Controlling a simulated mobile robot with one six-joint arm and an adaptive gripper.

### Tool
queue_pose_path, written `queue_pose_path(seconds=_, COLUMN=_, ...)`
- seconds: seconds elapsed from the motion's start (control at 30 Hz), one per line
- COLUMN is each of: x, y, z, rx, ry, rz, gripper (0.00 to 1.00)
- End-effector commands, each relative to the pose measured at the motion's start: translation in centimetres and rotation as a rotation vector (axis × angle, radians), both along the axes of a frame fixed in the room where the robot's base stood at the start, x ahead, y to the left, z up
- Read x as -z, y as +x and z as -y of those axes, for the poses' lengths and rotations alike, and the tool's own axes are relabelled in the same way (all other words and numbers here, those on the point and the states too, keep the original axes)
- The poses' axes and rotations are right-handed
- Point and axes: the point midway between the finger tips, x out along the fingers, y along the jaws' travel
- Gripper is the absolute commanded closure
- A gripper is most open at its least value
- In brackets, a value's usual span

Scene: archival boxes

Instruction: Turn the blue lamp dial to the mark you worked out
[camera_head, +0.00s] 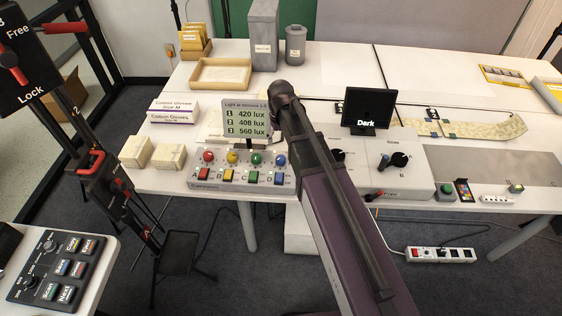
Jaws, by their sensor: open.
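A control panel (232,186) stands at the front edge of the white table, left of my arm. It has a row of red, yellow, green and blue knobs with coloured buttons below. The blue dial (280,160) is the rightmost knob, close to my arm's left side. Its pointer is too small to read. A display (246,118) above the panel reads 1: 420 lux, 2: 408 lux, 3: 560 lux. My arm reaches up from the bottom and covers the area right of the panel. My gripper does not show.
A box with several dials (389,172) and a black screen reading "Dark" (367,108) stand right of my arm. White cartons (168,157) sit left of the panel. A wooden tray (221,74) and grey containers (264,36) stand behind. A power strip (440,254) lies below the table.

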Motion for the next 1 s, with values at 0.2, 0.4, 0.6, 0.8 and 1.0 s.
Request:
queue_pose_path(seconds=0.2, x=2.1, y=0.0, z=0.0, rx=0.000, ry=0.000, rz=0.000, gripper=0.13)
queue_pose_path(seconds=0.4, x=3.5, y=0.0, z=0.0, rx=0.000, ry=0.000, rz=0.000, gripper=0.13)
queue_pose_path(seconds=0.6, x=5.0, y=0.0, z=0.0, rx=0.000, ry=0.000, rz=0.000, gripper=0.13)
queue_pose_path(seconds=0.8, x=6.5, y=0.0, z=0.0, rx=0.000, ry=0.000, rz=0.000, gripper=0.13)
queue_pose_path(seconds=1.0, x=8.0, y=0.0, z=0.0, rx=0.000, ry=0.000, rz=0.000, gripper=0.13)
